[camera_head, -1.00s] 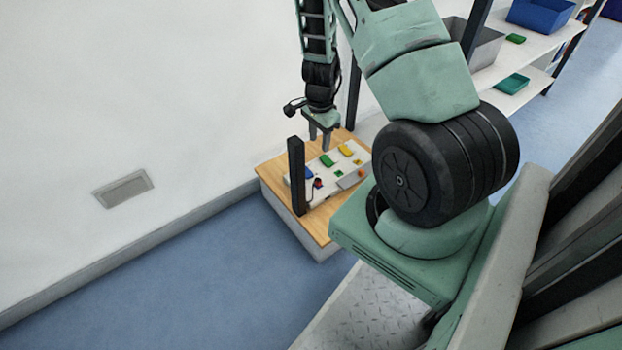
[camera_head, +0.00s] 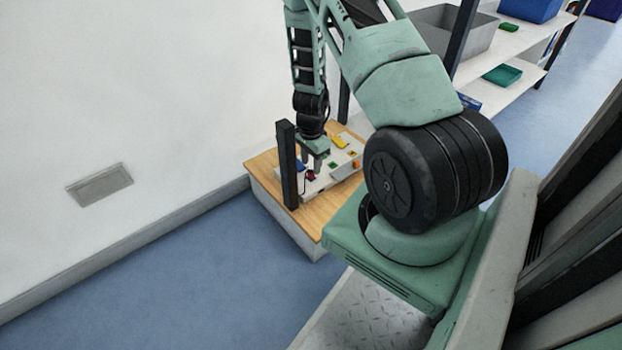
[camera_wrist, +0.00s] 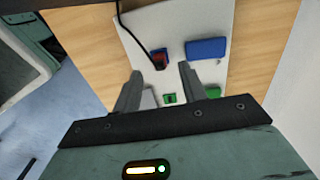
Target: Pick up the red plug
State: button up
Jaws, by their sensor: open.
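The red plug (camera_wrist: 159,60) with a black cable sits on the white panel (camera_wrist: 180,25) on a wooden bench. In the head view the red plug (camera_head: 310,175) shows just below my gripper (camera_head: 314,165), close to the black post. My gripper (camera_wrist: 157,82) points down over the panel with its fingers apart and nothing between them. In the wrist view the plug lies just past the fingertips, between their lines. I cannot tell the exact height of the fingertips above it.
A blue block (camera_wrist: 206,48) is right of the plug, and a green piece (camera_wrist: 169,98) is nearer. A black post (camera_head: 287,165) stands on the wooden bench (camera_head: 316,212) beside my gripper. A yellow piece (camera_head: 341,142) lies farther along the panel. Shelves with bins stand at the upper right.

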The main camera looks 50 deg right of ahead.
aim_at(311, 170)
notch_tip(311, 170, down, 4)
jog(key=shift+r+b, duration=0.15)
jog(key=shift+b, duration=0.9)
jog(key=shift+c, duration=0.3)
grip_shut()
jog(key=shift+r, duration=0.1)
